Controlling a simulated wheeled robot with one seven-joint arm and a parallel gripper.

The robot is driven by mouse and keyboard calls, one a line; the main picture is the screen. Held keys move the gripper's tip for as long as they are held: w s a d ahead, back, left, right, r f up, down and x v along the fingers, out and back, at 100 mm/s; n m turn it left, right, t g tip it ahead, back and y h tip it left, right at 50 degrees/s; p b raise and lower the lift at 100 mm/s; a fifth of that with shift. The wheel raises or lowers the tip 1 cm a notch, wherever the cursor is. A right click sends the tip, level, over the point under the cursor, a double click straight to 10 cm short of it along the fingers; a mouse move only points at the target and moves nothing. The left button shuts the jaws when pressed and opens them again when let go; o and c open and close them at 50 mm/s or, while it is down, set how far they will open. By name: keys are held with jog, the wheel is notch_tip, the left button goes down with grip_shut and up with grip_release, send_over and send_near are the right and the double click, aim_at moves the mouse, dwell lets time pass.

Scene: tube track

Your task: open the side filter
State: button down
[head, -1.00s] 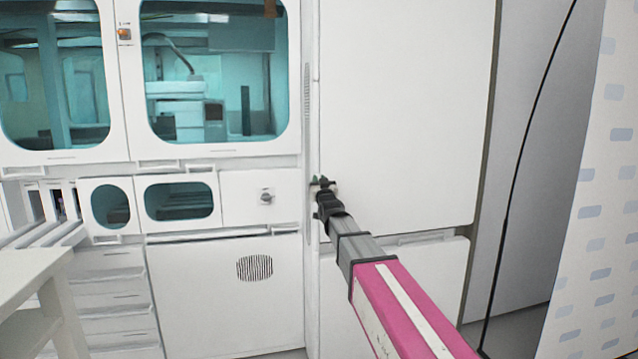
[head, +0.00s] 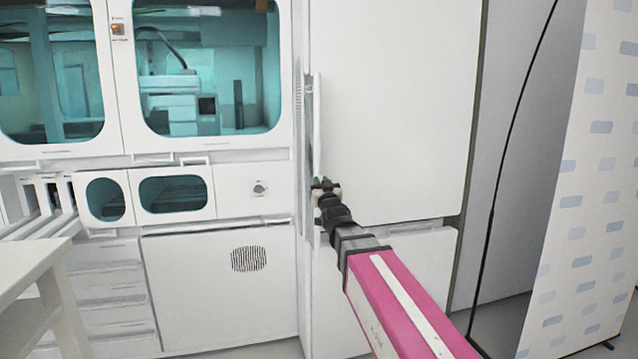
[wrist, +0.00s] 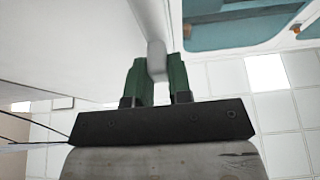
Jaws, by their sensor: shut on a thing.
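My gripper (head: 325,184) is at the lower part of this panel. In the wrist view my gripper (wrist: 158,80) has its two green fingers closed around a small rounded white piece (wrist: 156,60), which looks like the panel's handle or edge. The fingers and wrist hide the panel's lower part in the head view.
A tall white cabinet (head: 390,110) stands right of the panel. A white table (head: 30,265) is at lower left. A patterned board (head: 590,180) stands at far right.

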jog(key=c, duration=1)
grip_release()
jog(key=shift+c, duration=0.2)
jog(key=v, duration=1)
jog(key=shift+s, duration=0.35)
jog(key=shift+d+f, duration=0.1)
jog(key=shift+f, duration=0.15)
